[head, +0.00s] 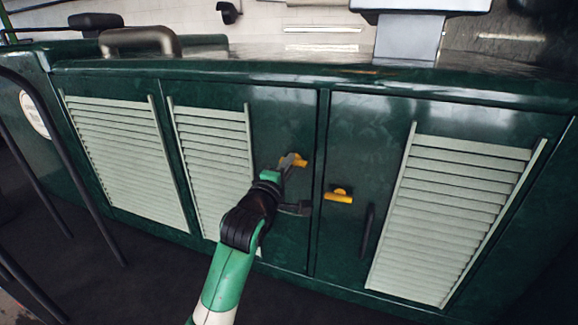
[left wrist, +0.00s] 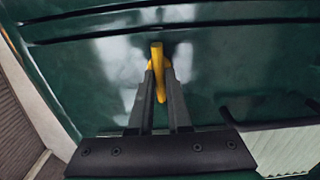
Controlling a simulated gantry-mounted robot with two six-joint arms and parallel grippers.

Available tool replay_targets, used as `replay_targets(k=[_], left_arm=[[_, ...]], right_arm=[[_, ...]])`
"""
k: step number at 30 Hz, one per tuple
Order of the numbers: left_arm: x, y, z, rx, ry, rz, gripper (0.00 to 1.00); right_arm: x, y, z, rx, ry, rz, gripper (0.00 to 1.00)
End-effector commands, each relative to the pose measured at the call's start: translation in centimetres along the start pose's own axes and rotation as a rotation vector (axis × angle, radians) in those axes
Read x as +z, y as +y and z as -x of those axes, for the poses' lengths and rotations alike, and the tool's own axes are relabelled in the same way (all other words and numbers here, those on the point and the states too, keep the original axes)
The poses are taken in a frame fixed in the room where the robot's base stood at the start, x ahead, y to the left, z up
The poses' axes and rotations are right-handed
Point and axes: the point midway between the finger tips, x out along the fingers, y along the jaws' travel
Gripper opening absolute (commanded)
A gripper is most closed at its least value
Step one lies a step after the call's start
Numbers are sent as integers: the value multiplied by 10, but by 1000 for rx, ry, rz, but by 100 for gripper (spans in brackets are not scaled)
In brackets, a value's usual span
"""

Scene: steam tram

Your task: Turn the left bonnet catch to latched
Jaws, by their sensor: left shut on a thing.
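The left bonnet catch (head: 301,161) is a small yellow piece near the right edge of the left dark green door. My left gripper (head: 287,163) reaches up from below and is shut on it. In the left wrist view, the catch (left wrist: 157,57) appears as a yellow bar between the two grey fingertips (left wrist: 158,84), its top sticking out past them. The fingers hide part of the catch in the head view. A second yellow catch (head: 339,196) sits on the right door, just right of the seam, with nothing touching it. My right gripper is not in view.
Pale louvred panels (head: 209,155) cover much of the doors, with another on the right (head: 445,215). A dark upright handle (head: 366,232) stands out from the right door. The rounded green bonnet edge (head: 330,78) runs above. Dark bars (head: 40,110) stand at the left.

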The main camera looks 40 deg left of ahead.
Motion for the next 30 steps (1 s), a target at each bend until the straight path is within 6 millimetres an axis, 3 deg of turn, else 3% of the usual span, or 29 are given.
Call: replay_targets(k=[12, 13, 18, 30], left_arm=[[0, 0, 0, -1, -1, 11, 0], [0, 0, 0, -1, -1, 10, 18], [0, 0, 0, -1, 0, 10, 46], [0, 1, 8, 1, 0, 9, 46]], right_arm=[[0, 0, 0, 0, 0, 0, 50], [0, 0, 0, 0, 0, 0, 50], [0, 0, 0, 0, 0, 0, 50], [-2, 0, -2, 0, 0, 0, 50]])
